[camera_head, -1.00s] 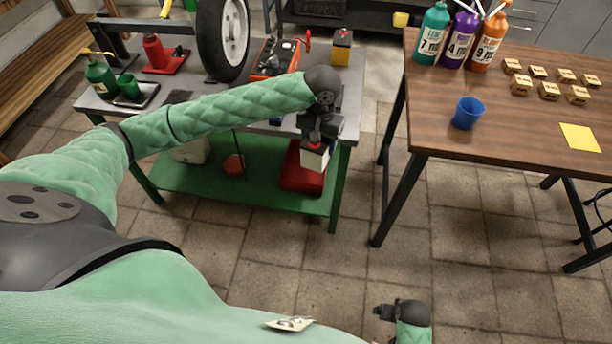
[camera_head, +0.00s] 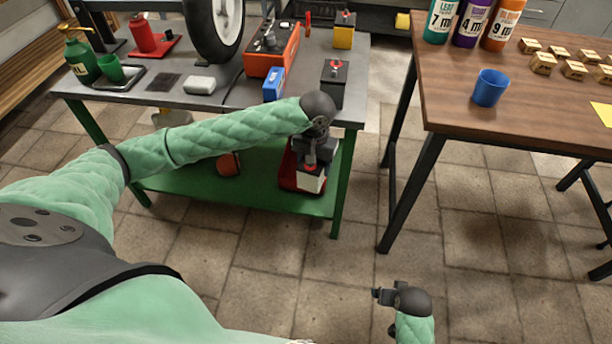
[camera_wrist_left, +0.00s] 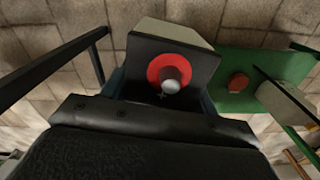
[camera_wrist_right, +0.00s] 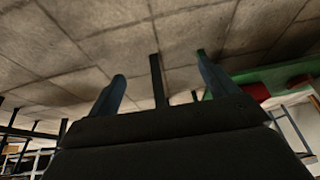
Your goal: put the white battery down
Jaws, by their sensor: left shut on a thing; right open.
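My left gripper (camera_head: 314,158) is shut on the white battery (camera_head: 312,182), in front of the right end of the green-framed workbench. The battery has a dark top. In the left wrist view the white battery (camera_wrist_left: 175,29) shows its dark top and a red-ringed metal terminal close to the camera; it hangs clear of the bench top. A red object (camera_head: 287,172) on the lower shelf is partly hidden behind it; I cannot tell whether they touch. My right gripper (camera_head: 381,296) is low over the floor; the right wrist view shows its fingers (camera_wrist_right: 160,85) apart and empty.
The grey bench top (camera_head: 215,103) holds a black battery (camera_head: 336,78), a blue battery (camera_head: 273,84), a yellow battery (camera_head: 344,31), a red charger-like box (camera_head: 271,52) and a wheel (camera_head: 216,30). The green lower shelf (camera_head: 250,195) lies below. A wooden table (camera_head: 520,110) stands right.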

